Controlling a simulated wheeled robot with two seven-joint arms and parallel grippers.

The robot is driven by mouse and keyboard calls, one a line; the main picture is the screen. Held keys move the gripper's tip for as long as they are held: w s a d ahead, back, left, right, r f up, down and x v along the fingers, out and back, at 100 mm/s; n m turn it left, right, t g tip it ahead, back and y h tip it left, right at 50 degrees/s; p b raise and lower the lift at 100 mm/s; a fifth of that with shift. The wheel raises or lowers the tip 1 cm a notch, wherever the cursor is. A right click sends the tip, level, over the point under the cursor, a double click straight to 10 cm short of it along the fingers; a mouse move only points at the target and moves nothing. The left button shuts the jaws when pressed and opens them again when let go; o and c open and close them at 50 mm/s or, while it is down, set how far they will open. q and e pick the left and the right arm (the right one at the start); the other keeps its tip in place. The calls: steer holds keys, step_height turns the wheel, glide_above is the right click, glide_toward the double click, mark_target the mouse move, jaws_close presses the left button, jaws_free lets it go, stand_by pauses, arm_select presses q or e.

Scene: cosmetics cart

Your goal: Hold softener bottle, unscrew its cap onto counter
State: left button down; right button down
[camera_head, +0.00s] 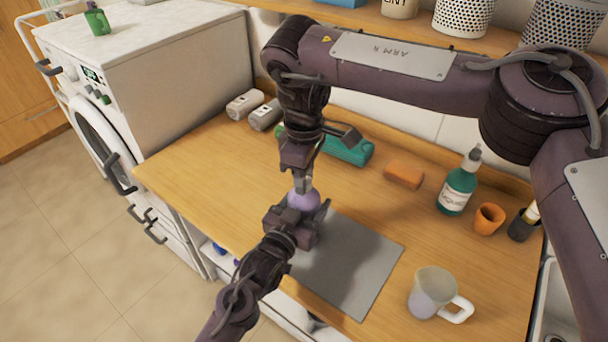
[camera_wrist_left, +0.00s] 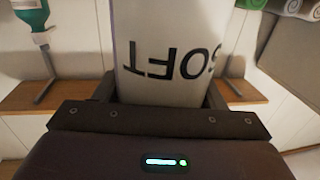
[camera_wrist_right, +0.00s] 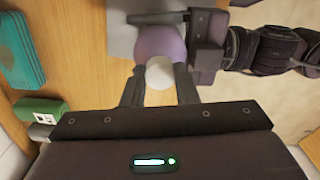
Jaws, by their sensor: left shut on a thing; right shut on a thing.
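The softener bottle (camera_head: 304,197) stands at the back of the grey mat, mostly hidden in the head view by my left gripper. Its lavender shoulder shows there. In the left wrist view its pale body (camera_wrist_left: 168,60) carries dark letters "SOFT", upside down. My left gripper (camera_head: 298,211) comes from the front and is shut around the body. My right gripper (camera_head: 303,181) points down from above and is shut on the white cap (camera_wrist_right: 160,72), which sits at the top of the lavender bottle (camera_wrist_right: 162,42) in the right wrist view. I cannot tell how far the cap is turned.
The grey mat (camera_head: 350,266) lies bare ahead of the bottle. A mug (camera_head: 433,292) stands right of it. A green pump bottle (camera_head: 458,189), orange cup (camera_head: 488,219), orange sponge (camera_head: 404,174) and green bundle (camera_head: 348,150) are behind. A washing machine (camera_head: 180,77) stands left.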

steer(key=n, duration=0.4)
steer(key=shift+d+n, duration=0.1)
steer(key=shift+n, duration=0.2)
steer(key=n, duration=0.4)
steer(key=shift+w+r, duration=0.1)
steer(key=n, duration=1.3)
steer(key=shift+n, duration=0.3)
steer(key=n, duration=0.6)
steer(key=shift+n, duration=0.3)
steer(key=shift+r, duration=0.15)
steer(key=shift+r, duration=1)
